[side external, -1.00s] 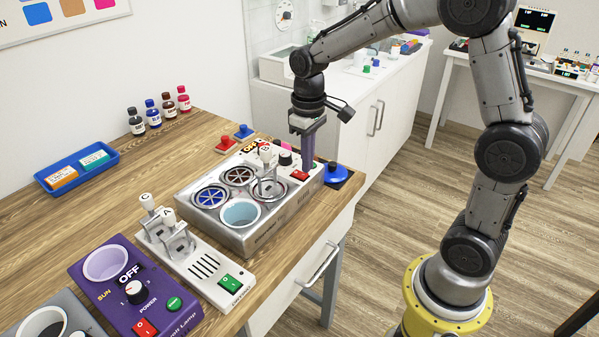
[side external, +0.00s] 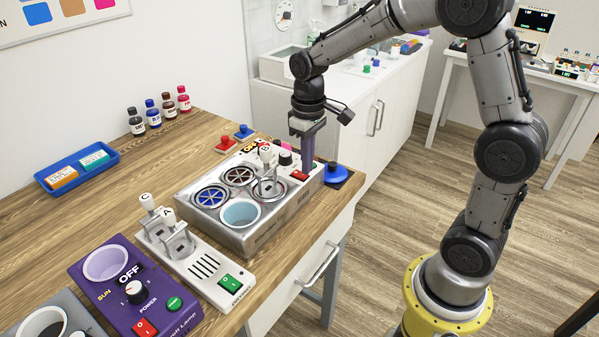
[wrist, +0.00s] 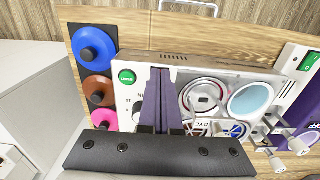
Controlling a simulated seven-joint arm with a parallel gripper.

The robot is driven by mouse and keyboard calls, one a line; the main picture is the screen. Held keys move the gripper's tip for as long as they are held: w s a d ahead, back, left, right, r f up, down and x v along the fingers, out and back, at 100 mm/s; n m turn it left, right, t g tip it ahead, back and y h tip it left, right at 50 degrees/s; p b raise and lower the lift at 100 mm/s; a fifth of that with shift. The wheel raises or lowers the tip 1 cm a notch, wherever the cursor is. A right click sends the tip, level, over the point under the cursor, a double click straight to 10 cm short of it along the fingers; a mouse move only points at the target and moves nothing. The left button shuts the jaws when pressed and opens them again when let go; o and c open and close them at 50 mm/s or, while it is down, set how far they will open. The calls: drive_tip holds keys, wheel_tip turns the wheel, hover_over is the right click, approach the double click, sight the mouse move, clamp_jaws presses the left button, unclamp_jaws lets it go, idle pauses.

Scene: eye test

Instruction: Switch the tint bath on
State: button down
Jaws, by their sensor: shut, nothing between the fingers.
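The tint bath appears to be the silver box (side external: 258,236) with several round wells, marked DYE in the wrist view (wrist: 207,124). Its display (side external: 251,146) appears to read OFF, partly covered by a lever marked B. A red rocker switch (side external: 300,175) sits at its right front corner. A black knob (side external: 285,158) is behind it. A green button (wrist: 127,76) shows in the wrist view. My gripper (side external: 307,168) is shut and empty, pointing down with its tips close by the red switch; it also shows in the wrist view (wrist: 160,72). I cannot tell whether they touch.
A purple lamp box (side external: 120,280) reading OFF and a white lever unit (side external: 205,268) with a green switch stand at front left. A blue tray (side external: 77,168) and several bottles (side external: 153,115) are farther back.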

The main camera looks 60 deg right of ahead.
drive_tip(key=shift+f, duration=0.65)
idle(0.3)
wheel_tip(320, 180, up, 7)
idle(0.9)
wheel_tip(320, 180, up, 5)
drive_tip(key=t, duration=0.2)
hover_over(307, 179)
drive_tip(key=s+a, duration=0.2)
drive_tip(key=s, duration=0.1)
drive_tip(key=s+a+r+t, duration=0.1)
drive_tip(key=s+r, duration=0.2)
drive_tip(key=s, duration=0.3)
drive_tip(key=s+a+f+t, duration=0.1)
drive_tip(key=s+f, duration=0.4)
drive_tip(key=s, duration=0.5)
drive_tip(key=shift+s+a+t, duration=0.2)
drive_tip(key=shift+s+t, duration=0.2)
drive_tip(key=shift+t, duration=0.4)
